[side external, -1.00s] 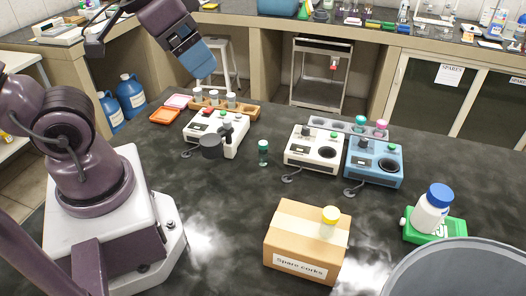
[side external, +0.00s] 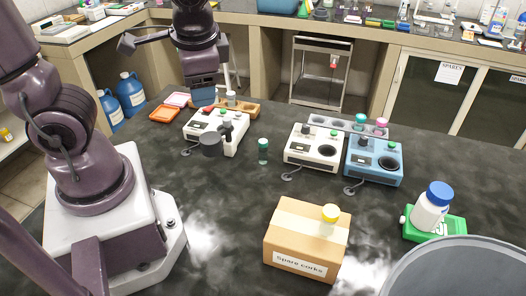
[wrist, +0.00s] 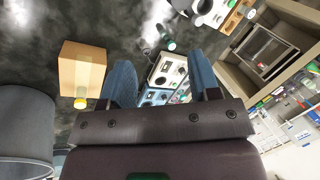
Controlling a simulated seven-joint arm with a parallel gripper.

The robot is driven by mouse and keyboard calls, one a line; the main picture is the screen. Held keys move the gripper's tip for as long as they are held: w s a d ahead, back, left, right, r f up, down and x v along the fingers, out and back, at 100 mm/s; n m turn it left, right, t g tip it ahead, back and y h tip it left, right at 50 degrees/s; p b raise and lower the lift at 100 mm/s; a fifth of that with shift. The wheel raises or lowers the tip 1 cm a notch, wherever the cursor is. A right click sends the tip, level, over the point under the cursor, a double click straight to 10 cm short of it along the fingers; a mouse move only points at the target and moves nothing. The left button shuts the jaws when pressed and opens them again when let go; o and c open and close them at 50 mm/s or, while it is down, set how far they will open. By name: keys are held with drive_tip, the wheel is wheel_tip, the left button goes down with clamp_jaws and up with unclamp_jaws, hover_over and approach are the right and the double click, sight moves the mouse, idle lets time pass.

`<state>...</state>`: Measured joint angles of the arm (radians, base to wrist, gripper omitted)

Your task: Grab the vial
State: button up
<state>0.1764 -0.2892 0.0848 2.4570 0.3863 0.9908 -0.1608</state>
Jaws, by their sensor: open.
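Several vials are in view. A green-capped vial (side external: 263,151) stands alone on the dark bench, right of the left white instrument; it also shows in the wrist view (wrist: 167,43), ahead of the gap between my fingers. A yellow-capped vial (side external: 330,214) stands on the cardboard box (side external: 305,250); the wrist view shows it (wrist: 81,101) at left. Teal-capped (side external: 360,123) and pink-capped (side external: 381,127) vials are in a grey rack at the back. My gripper (side external: 204,101) is open and empty, raised near the left white instrument. Its blue fingers frame the wrist view (wrist: 160,63).
A left white instrument (side external: 232,142), a middle white one (side external: 313,158) and a blue one (side external: 374,172) stand on the bench. A wooden rack (side external: 243,110) is behind. A white bottle (side external: 430,212) and grey round container (side external: 460,275) are at right.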

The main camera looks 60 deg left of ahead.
sight(266, 141)
drive_tip(key=w+a+f+m+t+y, duration=0.1)
drive_tip(key=w+f+m+t+y, duration=0.1)
drive_tip(key=f+m+t, duration=0.3)
drive_tip(key=w+a+f+m+t+y, duration=0.1)
drive_tip(key=w+f+m+t, duration=0.3)
drive_tip(key=f+m, duration=0.6)
drive_tip(key=w+a+f+m+t+y, duration=0.1)
drive_tip(key=w+f+m+t, duration=0.3)
drive_tip(key=m, duration=0.9)
wheel_tip(266, 141, down, 5)
drive_tip(key=shift+r+t+y, duration=0.2)
drive_tip(key=shift+t+y, duration=0.6)
drive_tip(key=shift+t, duration=0.2)
drive_tip(key=shift+w+a+f, duration=0.1)
drive_tip(key=shift+w+a, duration=0.05)
drive_tip(key=shift+w, duration=0.1)
drive_tip(key=x, duration=0.7)
drive_tip(key=shift+c, duration=0.4)
drive_tip(key=c, duration=0.9)
